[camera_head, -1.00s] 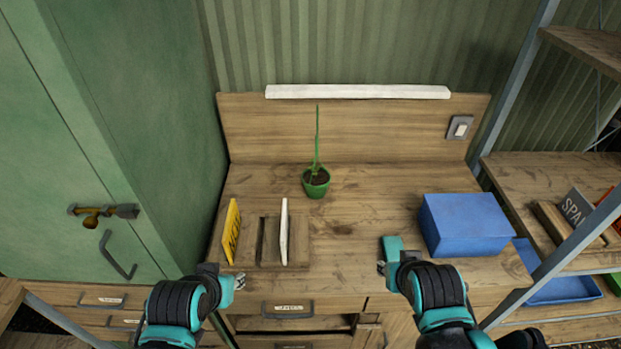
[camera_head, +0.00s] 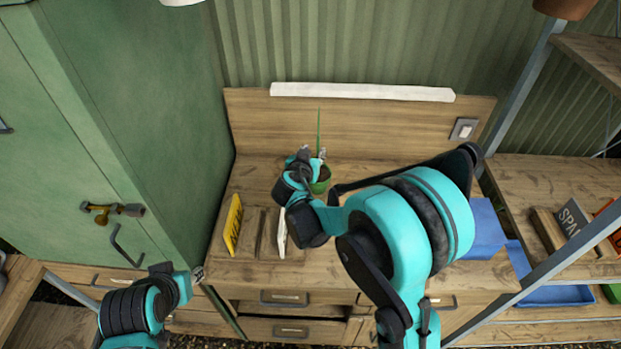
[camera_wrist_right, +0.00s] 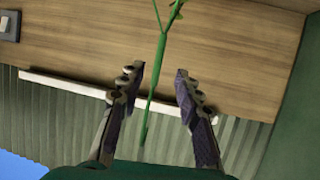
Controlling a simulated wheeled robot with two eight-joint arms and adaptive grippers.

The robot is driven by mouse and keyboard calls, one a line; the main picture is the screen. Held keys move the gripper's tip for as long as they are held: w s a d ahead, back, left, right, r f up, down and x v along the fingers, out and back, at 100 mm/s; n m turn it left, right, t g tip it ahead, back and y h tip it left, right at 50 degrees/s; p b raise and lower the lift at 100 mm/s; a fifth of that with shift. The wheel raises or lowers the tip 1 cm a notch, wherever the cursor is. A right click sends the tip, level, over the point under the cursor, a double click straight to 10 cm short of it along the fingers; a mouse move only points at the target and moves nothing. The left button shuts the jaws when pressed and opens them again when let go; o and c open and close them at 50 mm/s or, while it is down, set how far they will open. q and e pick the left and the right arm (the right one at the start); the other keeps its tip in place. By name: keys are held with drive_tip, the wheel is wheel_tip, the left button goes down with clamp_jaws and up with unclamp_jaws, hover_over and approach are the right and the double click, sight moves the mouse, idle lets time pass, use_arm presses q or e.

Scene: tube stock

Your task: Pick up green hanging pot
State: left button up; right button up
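The green hanging pot (camera_head: 321,187) stands on the wooden workbench (camera_head: 350,266), with a thin green stem (camera_head: 318,125) rising from it. My right gripper (camera_head: 322,154) is at the pot and hides its left side in the head view. In the right wrist view, my right gripper (camera_wrist_right: 159,68) is open, with the green stem (camera_wrist_right: 152,97) passing between its two fingers; I cannot tell whether they touch it. The pot's body is not in the wrist view. My left gripper (camera_head: 198,274) is near the bench's front left, away from the pot; its finger state is unclear.
A yellow sign (camera_head: 233,224) and a white upright panel (camera_head: 282,232) stand left of my right arm. A blue box (camera_head: 487,229) is on the right, partly hidden by that arm. A green cabinet (camera_head: 165,130) bounds the left; a wooden backboard (camera_head: 400,130) stands behind the pot.

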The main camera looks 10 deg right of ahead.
sight(318, 146)
drive_tip(key=b+x, duration=0.1)
drive_tip(key=x, duration=0.6)
drive_tip(key=shift+d+f, duration=0.15)
drive_tip(key=shift+f, duration=0.1)
drive_tip(key=shift+s+r, duration=0.1)
drive_tip(key=c, duration=0.4)
clamp_jaws()
